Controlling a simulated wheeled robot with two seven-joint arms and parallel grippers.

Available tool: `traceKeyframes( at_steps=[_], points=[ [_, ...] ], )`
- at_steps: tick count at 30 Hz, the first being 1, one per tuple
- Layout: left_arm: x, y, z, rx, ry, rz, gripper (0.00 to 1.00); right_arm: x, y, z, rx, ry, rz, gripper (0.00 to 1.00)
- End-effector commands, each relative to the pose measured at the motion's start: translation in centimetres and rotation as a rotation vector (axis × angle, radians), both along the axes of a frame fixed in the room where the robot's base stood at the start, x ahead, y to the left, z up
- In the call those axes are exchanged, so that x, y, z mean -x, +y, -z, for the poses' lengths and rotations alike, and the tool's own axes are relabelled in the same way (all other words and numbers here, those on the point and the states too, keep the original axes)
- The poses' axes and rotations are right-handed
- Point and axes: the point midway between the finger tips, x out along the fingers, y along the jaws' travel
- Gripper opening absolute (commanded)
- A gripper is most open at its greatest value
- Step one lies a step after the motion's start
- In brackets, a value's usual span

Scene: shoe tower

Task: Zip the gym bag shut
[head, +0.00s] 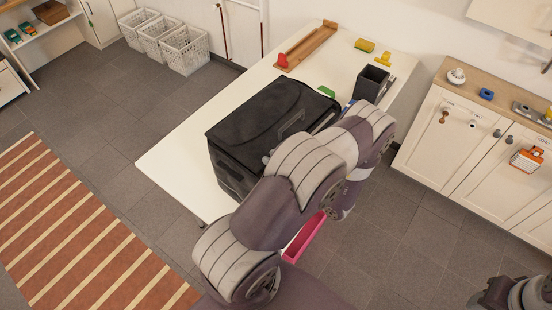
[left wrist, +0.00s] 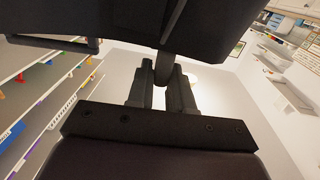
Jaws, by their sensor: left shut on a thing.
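The black gym bag (head: 265,125) sits on the white table (head: 185,150) with its dark top facing up, and a handle shows on top. My left arm crosses in front of its right side, hiding that side and my left gripper in the head view. In the left wrist view, the dark bag (left wrist: 120,18) fills the top. My left gripper (left wrist: 162,76) is shut on a small dark piece hanging at the bag, seemingly the zipper pull (left wrist: 165,62); the fingers hide most of it. How far the zip is closed cannot be seen. My right gripper (head: 494,294) is only partly visible at the lower right.
A dark open box (head: 372,83), yellow items, a green piece and a wooden tray (head: 308,45) with a red piece are on the table's far part. A pink container (head: 303,240) is below the near edge. White cabinets (head: 450,140) stand right; open floor lies between.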

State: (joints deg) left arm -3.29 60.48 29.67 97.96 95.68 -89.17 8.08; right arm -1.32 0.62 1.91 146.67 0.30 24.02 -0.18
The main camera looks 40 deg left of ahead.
Motion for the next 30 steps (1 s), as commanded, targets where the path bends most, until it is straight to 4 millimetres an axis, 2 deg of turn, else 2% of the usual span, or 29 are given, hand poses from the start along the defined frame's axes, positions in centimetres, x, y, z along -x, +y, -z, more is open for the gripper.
traceKeyframes(
  at_steps=[3,4,6,14,17,20,27,30],
  points=[
    [0.0,0.0,-0.1,-0.003,-0.001,-0.001,0.00,0.0,0.0,0.0,0.000,0.000,0.000,0.43],
    [0.0,0.0,-0.1,-0.003,-0.001,-0.001,0.27,0.0,0.0,0.0,0.000,0.000,0.000,0.43],
    [0.0,0.0,-0.1,-0.002,0.000,-0.001,0.43,0.0,0.0,0.0,0.000,0.000,0.000,0.43],
    [0.0,0.0,0.0,-0.001,0.000,0.000,0.43,0.0,0.0,0.0,0.000,0.000,0.000,0.43],
    [-0.1,-0.7,0.2,-0.001,-0.001,0.002,0.43,0.0,0.0,0.6,0.000,0.000,0.000,0.43],
    [-0.2,-2.4,0.5,-0.001,-0.001,0.005,0.43,0.0,0.0,1.6,0.000,0.000,0.000,0.43],
    [-0.5,-8.8,0.6,0.000,-0.005,0.006,0.43,0.0,0.0,4.6,0.000,0.000,0.000,0.43],
    [-0.5,-10.8,0.5,-0.001,-0.003,0.004,0.43,0.0,0.0,5.3,0.000,0.000,0.000,0.43]
  ],
)
